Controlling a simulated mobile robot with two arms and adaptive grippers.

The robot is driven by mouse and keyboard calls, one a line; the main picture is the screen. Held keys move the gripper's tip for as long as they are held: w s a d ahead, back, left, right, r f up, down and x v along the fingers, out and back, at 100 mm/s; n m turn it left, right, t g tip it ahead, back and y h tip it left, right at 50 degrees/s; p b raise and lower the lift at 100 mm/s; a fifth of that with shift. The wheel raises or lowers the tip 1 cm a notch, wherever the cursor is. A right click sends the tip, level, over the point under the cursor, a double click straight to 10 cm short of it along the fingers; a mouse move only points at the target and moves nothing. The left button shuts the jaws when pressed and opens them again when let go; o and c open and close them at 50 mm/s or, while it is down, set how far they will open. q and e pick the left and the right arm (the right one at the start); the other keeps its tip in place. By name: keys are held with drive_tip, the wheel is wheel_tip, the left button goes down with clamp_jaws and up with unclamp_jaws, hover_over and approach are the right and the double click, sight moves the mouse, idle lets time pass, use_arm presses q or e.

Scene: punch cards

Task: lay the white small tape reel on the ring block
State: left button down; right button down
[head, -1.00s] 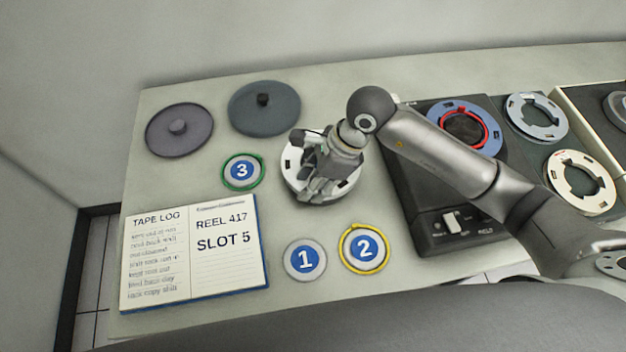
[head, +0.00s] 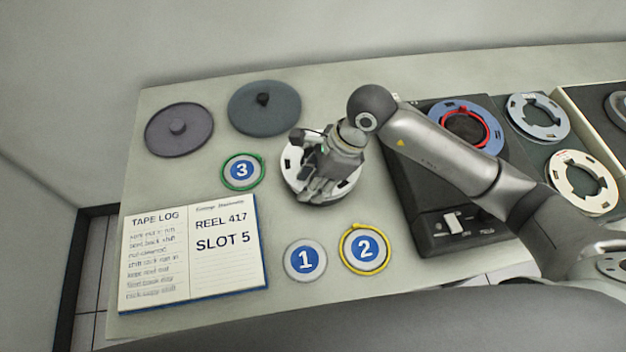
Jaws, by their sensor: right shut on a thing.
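The white small tape reel (head: 294,178), with dark slots near its rim, lies flat at the middle of the table. My right gripper (head: 318,190) points down over it and is shut on it. The gripper's fingers and palm hide the reel's hub. I cannot make out the ring block; whether it is under the reel is hidden. My left gripper is out of view.
Number discs 1 (head: 305,261), 2 (head: 364,249) and 3 (head: 242,171) lie around the gripper. An open tape log (head: 195,255) is at front left, two dark lids behind it. A tape machine (head: 460,228) and more reels (head: 538,117) are right.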

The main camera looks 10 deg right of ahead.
drive_tip(key=shift+f+b, duration=1.15)
drive_tip(key=c, duration=0.9)
unclamp_jaws()
drive_tip(key=shift+c, duration=0.4)
drive_tip(key=c, duration=0.3)
drive_tip(key=shift+r+p, duration=2.65)
drive_tip(key=shift+r, duration=1.9)
